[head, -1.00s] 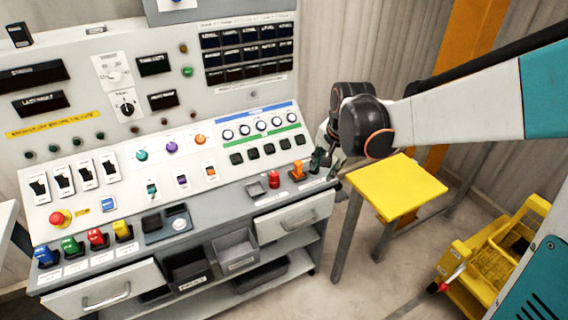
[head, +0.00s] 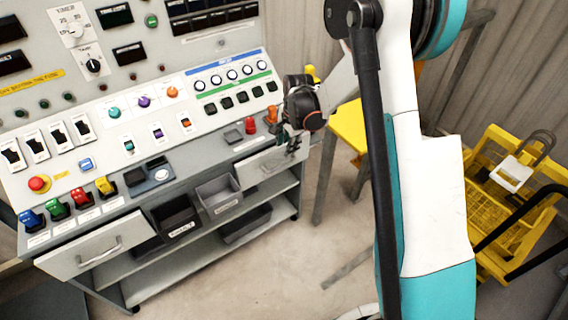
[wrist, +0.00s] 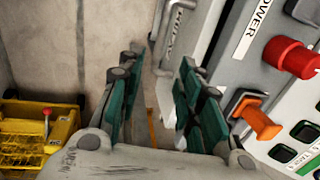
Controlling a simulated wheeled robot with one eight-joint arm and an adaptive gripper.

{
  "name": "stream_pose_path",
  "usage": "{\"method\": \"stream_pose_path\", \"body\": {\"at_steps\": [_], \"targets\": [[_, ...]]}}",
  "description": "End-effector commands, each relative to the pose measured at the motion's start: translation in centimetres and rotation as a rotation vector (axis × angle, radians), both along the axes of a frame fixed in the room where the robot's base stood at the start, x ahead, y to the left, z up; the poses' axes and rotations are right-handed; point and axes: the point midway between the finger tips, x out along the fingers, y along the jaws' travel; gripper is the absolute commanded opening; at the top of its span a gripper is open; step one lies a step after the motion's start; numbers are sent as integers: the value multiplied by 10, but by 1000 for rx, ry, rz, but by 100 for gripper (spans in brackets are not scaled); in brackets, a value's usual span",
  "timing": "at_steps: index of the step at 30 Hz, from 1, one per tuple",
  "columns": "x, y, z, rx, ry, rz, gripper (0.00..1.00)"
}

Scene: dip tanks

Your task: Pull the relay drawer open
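Two grey drawers sit under the console's worktop, a left one (head: 95,247) and a right one (head: 250,172). Both look shut; I cannot read which is labelled relay. The right drawer's bar handle (wrist: 177,22) shows at the top of the wrist view, beside a partly visible label. In the head view my gripper (head: 292,146) hangs at the right end of the right drawer, covering part of its front. In the wrist view my gripper (wrist: 160,98) is open, its green-padded fingers apart with nothing between them. The handle is beyond the fingertips.
A red knob (wrist: 292,58) and an orange switch (wrist: 255,117) are close to the right finger. A yellow table (head: 348,125) stands right of the console. Open bins (head: 218,194) sit below the worktop. The floor in front is clear.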

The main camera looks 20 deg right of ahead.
Motion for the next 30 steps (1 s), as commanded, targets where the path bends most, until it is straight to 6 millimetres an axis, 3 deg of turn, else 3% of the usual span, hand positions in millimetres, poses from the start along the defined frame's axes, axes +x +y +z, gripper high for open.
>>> {"method": "stream_pose_path", "body": {"at_steps": [6, 15, 21, 30], "targets": [[8, 3, -48, 0, 0, 1, 33], [17, 6, -95, -1, -1, 2, 33], [19, 6, -107, -1, -1, 2, 33], [19, 7, -108, 0, -1, 2, 33]]}}
